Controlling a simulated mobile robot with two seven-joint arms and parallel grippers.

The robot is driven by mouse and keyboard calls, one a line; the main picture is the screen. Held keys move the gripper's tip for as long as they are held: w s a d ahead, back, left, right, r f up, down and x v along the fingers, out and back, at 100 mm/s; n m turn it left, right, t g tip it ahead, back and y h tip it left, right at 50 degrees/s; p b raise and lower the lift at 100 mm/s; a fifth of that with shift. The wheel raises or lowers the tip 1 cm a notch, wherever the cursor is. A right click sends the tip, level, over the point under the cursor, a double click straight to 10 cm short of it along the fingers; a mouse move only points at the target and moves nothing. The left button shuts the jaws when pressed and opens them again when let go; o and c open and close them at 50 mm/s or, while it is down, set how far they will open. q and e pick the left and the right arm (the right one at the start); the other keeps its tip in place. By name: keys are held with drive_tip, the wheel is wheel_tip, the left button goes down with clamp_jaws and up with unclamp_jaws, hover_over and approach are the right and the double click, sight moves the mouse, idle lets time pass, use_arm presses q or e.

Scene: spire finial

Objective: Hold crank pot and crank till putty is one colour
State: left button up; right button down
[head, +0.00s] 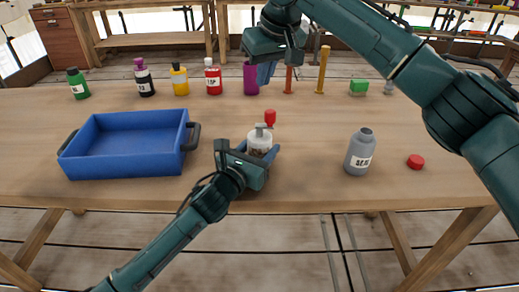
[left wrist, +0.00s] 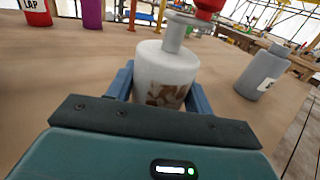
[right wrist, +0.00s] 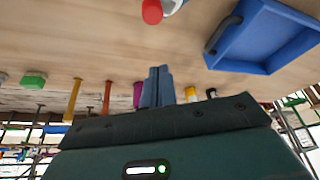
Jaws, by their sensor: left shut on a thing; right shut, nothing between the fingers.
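The crank pot (head: 259,140) stands upright on the bench, a white pot with a grey top post and a red crank knob (head: 270,117). In the left wrist view the pot (left wrist: 166,66) shows brown and pale patches of putty (left wrist: 167,94) through its side, so the putty is of mixed colour. My left gripper (head: 262,152) is shut around the pot's body, one finger on each side. My right gripper (head: 266,74) is shut and empty, raised above the bench behind the pot, apart from the knob. In the right wrist view its fingertips (right wrist: 157,86) are together.
A blue tray (head: 125,170) stands at the left. A grey bottle (head: 360,152) and a red cap (head: 415,161) are at the right. Several coloured bottles, a purple cup (head: 250,78), a green block (head: 358,87) and upright rods line the back. Bench between is clear.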

drive_tip(key=shift+f, duration=2.25)
drive_tip(key=shift+f, duration=0.15)
drive_tip(key=shift+f, duration=1.35)
drive_tip(key=shift+s+d, duration=0.35)
drive_tip(key=shift+s, duration=0.15)
idle(0.3)
drive_tip(key=shift+s+d, duration=0.15)
idle(0.5)
drive_tip(key=shift+d+f, duration=0.1)
drive_tip(key=shift+d, duration=0.1)
wheel_tip(320, 180, up, 7)
idle(0.8)
drive_tip(key=shift+w+a, duration=0.1)
drive_tip(key=shift+w, duration=0.1)
